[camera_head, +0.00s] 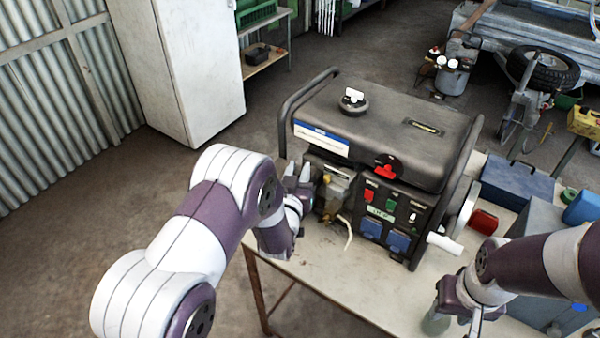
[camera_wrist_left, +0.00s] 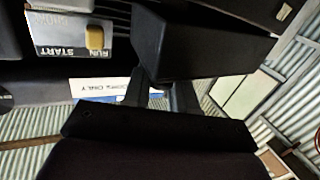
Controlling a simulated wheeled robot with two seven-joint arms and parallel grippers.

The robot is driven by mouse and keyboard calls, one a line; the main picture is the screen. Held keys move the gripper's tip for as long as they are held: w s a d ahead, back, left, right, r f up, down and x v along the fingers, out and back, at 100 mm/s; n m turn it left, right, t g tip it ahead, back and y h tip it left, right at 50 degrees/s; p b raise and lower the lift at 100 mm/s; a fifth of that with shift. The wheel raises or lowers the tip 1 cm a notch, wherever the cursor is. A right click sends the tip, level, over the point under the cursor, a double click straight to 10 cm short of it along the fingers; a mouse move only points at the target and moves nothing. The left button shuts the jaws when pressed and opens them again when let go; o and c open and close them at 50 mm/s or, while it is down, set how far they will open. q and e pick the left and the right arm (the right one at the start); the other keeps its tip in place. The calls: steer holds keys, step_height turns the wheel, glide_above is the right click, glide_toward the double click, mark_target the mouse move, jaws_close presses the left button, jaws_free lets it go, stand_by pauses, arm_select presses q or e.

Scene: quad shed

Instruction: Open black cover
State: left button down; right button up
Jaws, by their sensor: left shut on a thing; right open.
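The generator (camera_head: 385,130) stands on the table with a dark tank on top and a control panel facing me. The black cover (camera_wrist_left: 190,42) is a dark box-shaped part in the left wrist view, beside the silver RUN/START label (camera_wrist_left: 70,35). My left gripper (camera_head: 297,173) is at the generator's left front side. In the left wrist view its fingers (camera_wrist_left: 160,92) reach to the cover's lower edge and are shut on it; the exact contact is dark. In the head view, the cover is not clearly distinguishable behind the gripper. My right gripper (camera_head: 456,320) is open at the table's right front.
Right of the generator are a blue toolbox (camera_head: 515,183), a red can (camera_head: 484,222) and a white cylinder (camera_head: 445,244). The generator's tube frame (camera_head: 290,105) rises close to my left gripper. Open floor lies left of the table (camera_head: 335,285).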

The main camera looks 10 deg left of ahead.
arm_select(q)
steer(key=shift+w+a+r+n+p, duration=0.2)
steer(key=shift+a+r+n+p, duration=0.2)
steer(key=shift+a+r+n, duration=0.25)
steer(key=a+r+n+g+p, duration=0.1)
steer(key=a, duration=0.1)
steer(key=w+a+r+n+g+h+p, duration=0.1)
steer(key=n, duration=0.1)
steer(key=w+a+r+n+g+p, duration=0.1)
steer(key=a+n, duration=0.1)
steer(key=shift+a+r+n+h, duration=0.25)
steer(key=shift+a+r+h, duration=0.05)
steer(key=shift+a, duration=0.05)
steer(key=w+a+f+n+g+h+p, duration=0.2)
steer(key=w+a+f+n+h+p, duration=0.1)
steer(key=a+n+p, duration=0.4)
steer(key=shift+w+a+f+h+p, duration=0.2)
steer(key=shift+a+h+p, duration=0.6)
steer(key=shift+a+p, duration=0.3)
steer(key=c, duration=1)
jaws_free()
steer(key=shift+d, duration=0.1)
